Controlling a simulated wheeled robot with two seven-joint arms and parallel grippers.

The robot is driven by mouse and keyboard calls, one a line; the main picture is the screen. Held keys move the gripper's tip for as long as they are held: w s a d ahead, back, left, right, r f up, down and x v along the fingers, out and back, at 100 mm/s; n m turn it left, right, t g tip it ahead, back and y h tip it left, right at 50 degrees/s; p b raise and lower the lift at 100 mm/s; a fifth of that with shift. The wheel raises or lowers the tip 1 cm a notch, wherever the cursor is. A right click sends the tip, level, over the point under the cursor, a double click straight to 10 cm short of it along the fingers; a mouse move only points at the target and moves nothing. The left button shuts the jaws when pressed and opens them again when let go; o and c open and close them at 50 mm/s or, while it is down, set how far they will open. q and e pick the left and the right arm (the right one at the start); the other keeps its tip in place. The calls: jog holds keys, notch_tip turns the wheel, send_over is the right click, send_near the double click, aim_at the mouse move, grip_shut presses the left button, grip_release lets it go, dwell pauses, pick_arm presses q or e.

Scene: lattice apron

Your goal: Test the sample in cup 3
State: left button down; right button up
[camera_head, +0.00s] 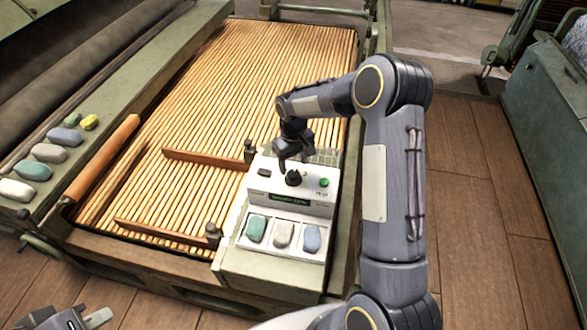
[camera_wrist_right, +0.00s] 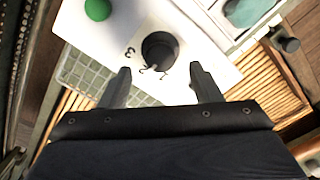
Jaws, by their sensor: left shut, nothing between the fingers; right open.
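A white tester box (camera_head: 292,187) stands on the green ledge. It has a black dial knob (camera_head: 294,177) and a green button (camera_head: 323,182). In the right wrist view the knob (camera_wrist_right: 160,50) has the marks 3, 2 and apparently 1 beside it; which mark it points at is unclear. The green button also shows there (camera_wrist_right: 97,9). My right gripper (camera_wrist_right: 162,84) is open and empty, its fingers pointing toward the knob, apart from it. Three compartments in front of the box hold a green (camera_head: 256,228), a whitish (camera_head: 283,235) and a blue (camera_head: 312,238) lump. My left gripper (camera_head: 98,319) is shut and empty at bottom left.
A slatted wooden bed (camera_head: 215,100) with wooden bars (camera_head: 205,164) lies behind and left of the box. Several coloured lumps (camera_head: 48,153) rest on the left ledge beside an orange roller (camera_head: 103,158). Wooden floor (camera_head: 480,220) is clear at right.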

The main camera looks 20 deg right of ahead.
aim_at(294, 173)
jog(key=shift+f, duration=1.95)
jog(key=c, duration=1)
